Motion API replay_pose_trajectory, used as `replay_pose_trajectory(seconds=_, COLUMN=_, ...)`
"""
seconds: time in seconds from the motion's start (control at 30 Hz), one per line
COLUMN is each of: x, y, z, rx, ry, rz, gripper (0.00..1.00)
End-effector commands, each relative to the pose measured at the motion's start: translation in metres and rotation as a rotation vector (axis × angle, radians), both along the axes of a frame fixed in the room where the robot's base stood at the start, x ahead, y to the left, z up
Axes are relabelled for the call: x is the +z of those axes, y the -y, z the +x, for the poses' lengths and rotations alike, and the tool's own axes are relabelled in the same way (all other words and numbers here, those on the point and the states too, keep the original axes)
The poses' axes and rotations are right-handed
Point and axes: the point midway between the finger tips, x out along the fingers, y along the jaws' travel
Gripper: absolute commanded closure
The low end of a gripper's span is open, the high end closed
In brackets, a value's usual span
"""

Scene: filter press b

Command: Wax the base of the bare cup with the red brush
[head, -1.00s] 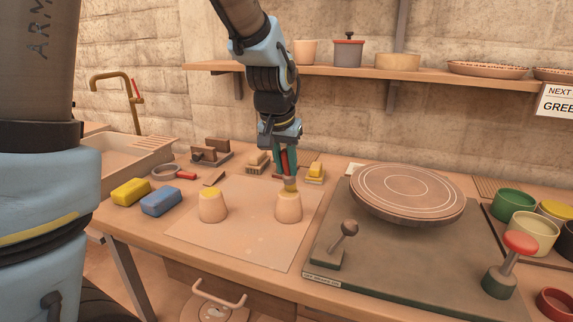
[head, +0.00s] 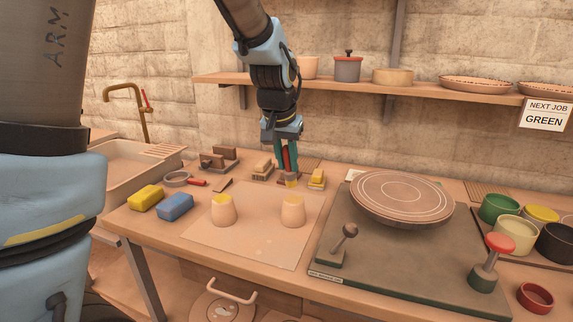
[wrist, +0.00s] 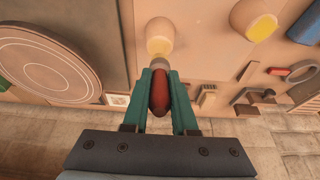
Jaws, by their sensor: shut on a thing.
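My gripper (head: 287,172) is shut on the red brush (wrist: 160,92), whose handle is upright between the teal fingers. The brush's yellowish bristles (head: 291,181) are just above and behind the right-hand cup (head: 293,212). That pale cup stands upside down on the board. Its base looks mostly bare in the head view; in the wrist view the cup (wrist: 160,32) shows a faint yellowish tint near the brush, its extent unclear. I cannot tell whether the bristles touch it. The other upturned cup (head: 223,213) has a yellow base, also clear in the wrist view (wrist: 262,27).
A yellow sponge (head: 146,197) and blue sponge (head: 174,206) lie left of the board (head: 250,248). Small brushes and blocks (head: 262,167) stand behind it. A round wheel (head: 402,195) and a lever (head: 345,238) are to the right. A shelf (head: 430,88) runs above.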

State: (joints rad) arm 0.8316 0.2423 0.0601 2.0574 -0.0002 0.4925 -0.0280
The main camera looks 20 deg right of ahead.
Motion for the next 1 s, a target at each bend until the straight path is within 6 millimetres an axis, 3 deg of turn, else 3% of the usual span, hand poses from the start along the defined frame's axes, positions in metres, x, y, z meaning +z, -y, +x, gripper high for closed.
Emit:
replay_pose_trajectory(seconds=0.33, x=0.031, y=0.005, z=0.007, rx=0.0, ry=0.0, rz=0.0, gripper=1.0)
replay_pose_trajectory(seconds=1.0, x=0.032, y=0.005, z=0.008, rx=0.0, ry=0.0, rz=0.0, gripper=1.0)
